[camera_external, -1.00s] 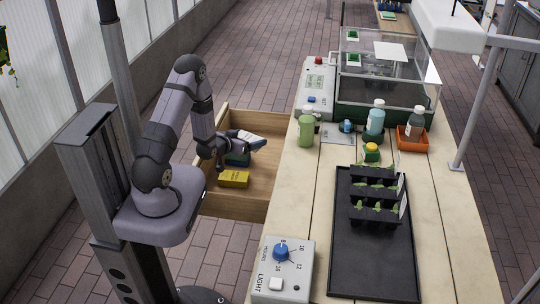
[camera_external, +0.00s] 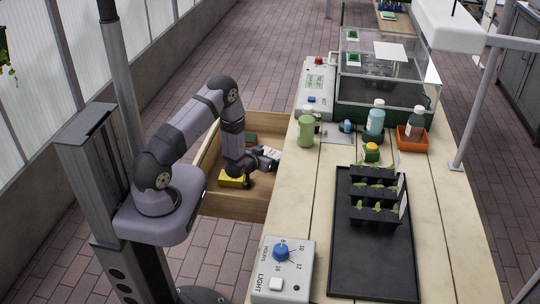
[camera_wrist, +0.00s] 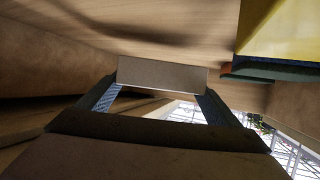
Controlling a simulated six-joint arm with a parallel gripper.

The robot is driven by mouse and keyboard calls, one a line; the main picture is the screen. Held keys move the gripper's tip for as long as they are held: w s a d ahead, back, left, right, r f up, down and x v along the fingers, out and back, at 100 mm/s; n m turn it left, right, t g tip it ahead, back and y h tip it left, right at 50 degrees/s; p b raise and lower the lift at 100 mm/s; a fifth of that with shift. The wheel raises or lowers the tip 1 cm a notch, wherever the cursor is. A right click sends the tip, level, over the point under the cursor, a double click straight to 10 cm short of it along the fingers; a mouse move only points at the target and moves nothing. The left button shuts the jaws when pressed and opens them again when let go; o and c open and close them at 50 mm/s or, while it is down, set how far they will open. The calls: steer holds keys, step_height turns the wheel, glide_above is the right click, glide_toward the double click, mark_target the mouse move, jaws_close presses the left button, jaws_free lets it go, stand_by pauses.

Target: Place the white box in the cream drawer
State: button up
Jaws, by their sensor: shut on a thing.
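The white box (camera_external: 272,153) is held in my gripper (camera_external: 266,161), low inside the open cream wooden drawer (camera_external: 277,122), near the bench side. In the wrist view the box (camera_wrist: 162,75) shows as a pale end face between the two fingertips, and the gripper is shut on it. My wrist and gripper hide part of the box in the external view. I cannot tell whether the box touches the drawer floor.
A yellow box (camera_external: 231,181) lies in the drawer just left of my gripper. A dark green box (camera_external: 250,140) lies behind my forearm, partly hidden. The bench (camera_external: 300,190) edge is close on the right, with a green bottle (camera_external: 306,128) on it.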

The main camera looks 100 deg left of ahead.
steer(key=shift+w+f, duration=0.65)
steer(key=shift+w, duration=0.35)
steer(key=shift+w+f, duration=0.6)
steer(key=shift+w, duration=0.35)
steer(key=shift+w+f, duration=0.25)
steer(key=shift+f, duration=0.15)
steer(key=o, duration=1)
